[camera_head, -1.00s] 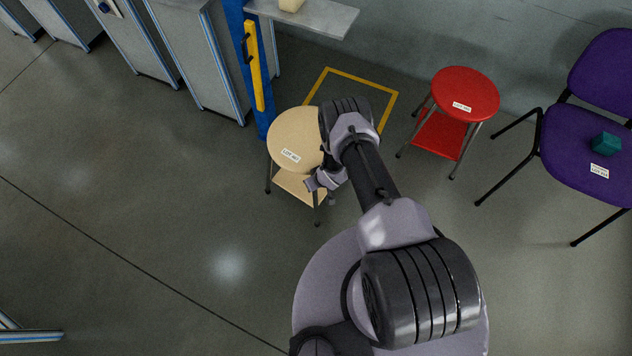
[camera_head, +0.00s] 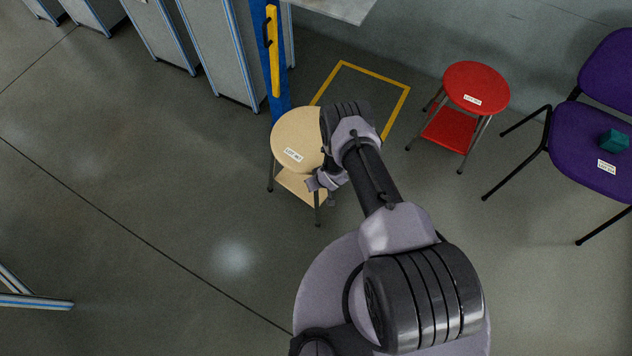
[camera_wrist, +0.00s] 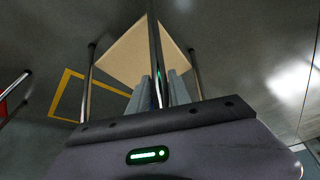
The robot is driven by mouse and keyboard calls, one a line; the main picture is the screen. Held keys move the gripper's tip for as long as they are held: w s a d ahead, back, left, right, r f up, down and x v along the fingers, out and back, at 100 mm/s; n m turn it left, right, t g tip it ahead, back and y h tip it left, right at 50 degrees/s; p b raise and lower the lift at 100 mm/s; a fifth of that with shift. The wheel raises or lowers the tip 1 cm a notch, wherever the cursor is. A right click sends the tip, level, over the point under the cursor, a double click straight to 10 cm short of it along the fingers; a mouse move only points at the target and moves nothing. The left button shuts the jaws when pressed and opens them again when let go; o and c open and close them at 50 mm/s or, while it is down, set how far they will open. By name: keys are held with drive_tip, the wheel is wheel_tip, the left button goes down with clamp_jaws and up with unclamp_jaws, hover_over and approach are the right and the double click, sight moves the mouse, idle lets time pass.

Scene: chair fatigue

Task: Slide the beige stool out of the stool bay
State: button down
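The beige stool (camera_head: 296,135) stands upright on the floor, left of my arm, with a white label on its seat. My arm hides the right part of its seat. My gripper (camera_head: 325,184) is low at the stool's near right side, below seat height. In the wrist view my gripper (camera_wrist: 160,82) has its two fingers close on either side of a dark stool leg, shut on it. The stool's square lower shelf (camera_wrist: 135,50) shows behind the leg. A yellow floor outline (camera_head: 398,108) lies behind and right of the stool, which stands outside its visible part.
A red stool (camera_head: 476,88) and a purple chair (camera_head: 590,150) stand to the right. Grey cabinets (camera_head: 215,45) line the back left. Floor at front left is open.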

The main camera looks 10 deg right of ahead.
drive_tip(key=c, duration=1.1)
unclamp_jaws()
drive_tip(key=p+v, duration=0.9)
drive_tip(key=v, duration=0.8)
drive_tip(key=shift+r, duration=0.25)
